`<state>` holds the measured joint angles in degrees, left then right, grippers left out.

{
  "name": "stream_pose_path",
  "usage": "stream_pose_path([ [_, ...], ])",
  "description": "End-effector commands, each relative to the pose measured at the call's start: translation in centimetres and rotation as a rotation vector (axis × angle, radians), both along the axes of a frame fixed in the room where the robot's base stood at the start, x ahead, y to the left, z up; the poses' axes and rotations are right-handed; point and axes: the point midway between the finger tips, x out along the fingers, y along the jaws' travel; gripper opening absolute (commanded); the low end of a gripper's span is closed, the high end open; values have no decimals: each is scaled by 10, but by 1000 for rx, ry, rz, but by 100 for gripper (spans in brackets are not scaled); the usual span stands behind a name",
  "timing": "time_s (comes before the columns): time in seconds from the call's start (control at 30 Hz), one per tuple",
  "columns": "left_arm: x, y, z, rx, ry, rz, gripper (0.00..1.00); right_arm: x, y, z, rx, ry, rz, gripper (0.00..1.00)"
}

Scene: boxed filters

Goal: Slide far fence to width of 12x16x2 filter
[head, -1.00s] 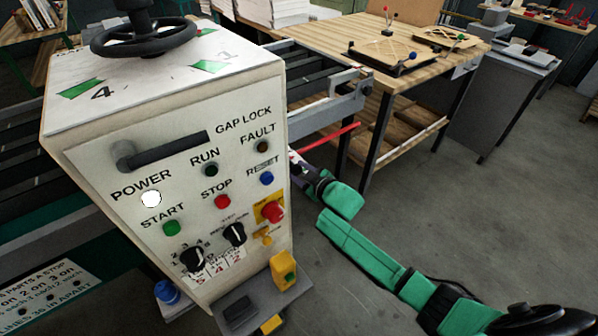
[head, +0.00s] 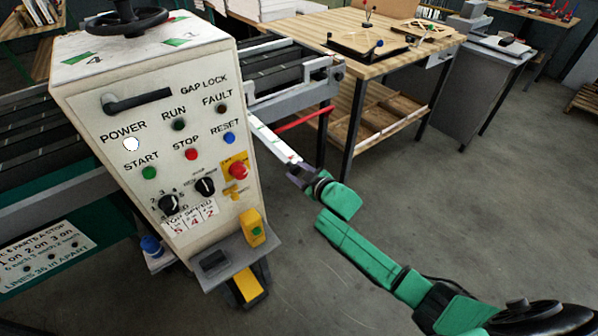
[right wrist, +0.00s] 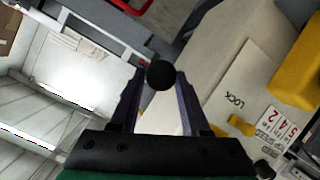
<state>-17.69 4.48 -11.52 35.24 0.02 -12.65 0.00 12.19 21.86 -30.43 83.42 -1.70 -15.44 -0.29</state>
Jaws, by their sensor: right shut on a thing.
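My right gripper (head: 297,173) is beside the right side of the machine cabinet (head: 160,140), at the near end of a white bar (head: 272,138). In the right wrist view its two fingers are closed around a black ball knob (right wrist: 159,75). What the knob is fixed to is hidden behind it. I cannot tell for sure which part is the far fence. No 12x16x2 filter can be made out. My left gripper is not in view.
A red bar (head: 302,119) runs beside the white bar, below the conveyor's end (head: 310,80). A wooden table (head: 400,55) with fixtures stands behind. A yellow pedal-like part (head: 247,288) is low at the cabinet's front. Floor to the right is clear.

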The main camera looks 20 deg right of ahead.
Motion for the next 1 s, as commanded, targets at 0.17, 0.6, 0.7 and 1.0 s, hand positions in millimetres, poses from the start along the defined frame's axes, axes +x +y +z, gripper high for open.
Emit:
stream_pose_path([
  [0.17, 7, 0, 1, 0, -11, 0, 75, -3, -1, -6, -3, 13, -1, 0],
  [0.6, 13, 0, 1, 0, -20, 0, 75, -2, -1, -4, -3, 9, -2, 76],
  [0.7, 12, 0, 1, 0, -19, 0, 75, -1, -1, -3, -3, 7, -1, 76],
  [1.0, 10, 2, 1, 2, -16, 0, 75, -33, -11, 8, -3, 7, 1, 76],
])
